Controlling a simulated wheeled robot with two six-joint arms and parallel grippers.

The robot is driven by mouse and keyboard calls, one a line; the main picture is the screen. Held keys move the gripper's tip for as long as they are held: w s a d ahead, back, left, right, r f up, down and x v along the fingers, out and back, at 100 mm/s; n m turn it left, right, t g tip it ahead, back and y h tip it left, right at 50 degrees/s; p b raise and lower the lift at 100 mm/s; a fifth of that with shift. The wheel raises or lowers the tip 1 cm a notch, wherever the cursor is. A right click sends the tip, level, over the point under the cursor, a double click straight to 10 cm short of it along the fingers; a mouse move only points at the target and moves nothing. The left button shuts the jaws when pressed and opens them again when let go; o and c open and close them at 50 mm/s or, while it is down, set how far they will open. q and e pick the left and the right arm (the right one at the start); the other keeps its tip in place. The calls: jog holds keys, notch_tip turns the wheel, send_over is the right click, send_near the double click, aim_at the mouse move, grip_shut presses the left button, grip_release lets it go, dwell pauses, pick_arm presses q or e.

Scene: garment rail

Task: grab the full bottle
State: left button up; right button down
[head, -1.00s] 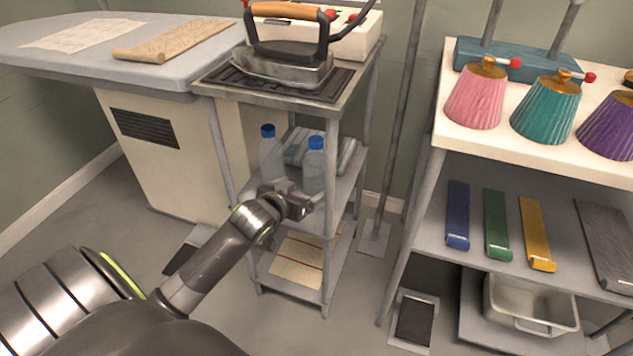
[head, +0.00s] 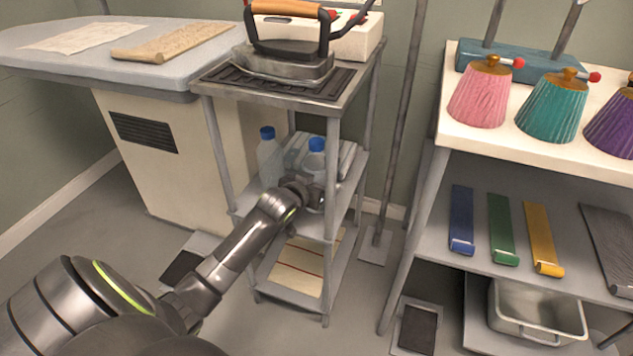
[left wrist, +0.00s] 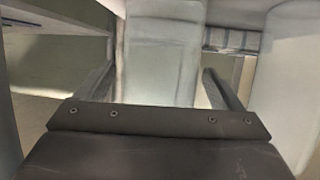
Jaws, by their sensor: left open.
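Two clear bottles with blue caps stand on the middle shelf of a small metal cart: a left bottle (head: 268,158) and a right bottle (head: 316,153). I cannot tell which is full. My left gripper (head: 308,192) is at the right bottle and overlaps its lower part. In the left wrist view a pale bottle body (left wrist: 163,60) stands upright ahead of the open gripper (left wrist: 160,92), between dark bars that look like its fingers. Whether they touch it is not clear. My right gripper is not in view.
The cart's top (head: 345,82) carries an iron (head: 287,60) above the bottles. Cart legs (head: 221,145) frame the shelf opening. Folded pale cloth (head: 347,155) lies behind the bottles. A pale upright form (left wrist: 290,75) is close at the wrist view's right. A shelf unit (head: 425,215) stands right.

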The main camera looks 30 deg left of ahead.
pick_arm(q)
jog(key=c, duration=1.4)
jog(key=shift+r, duration=0.1)
jog(key=shift+c, duration=0.7)
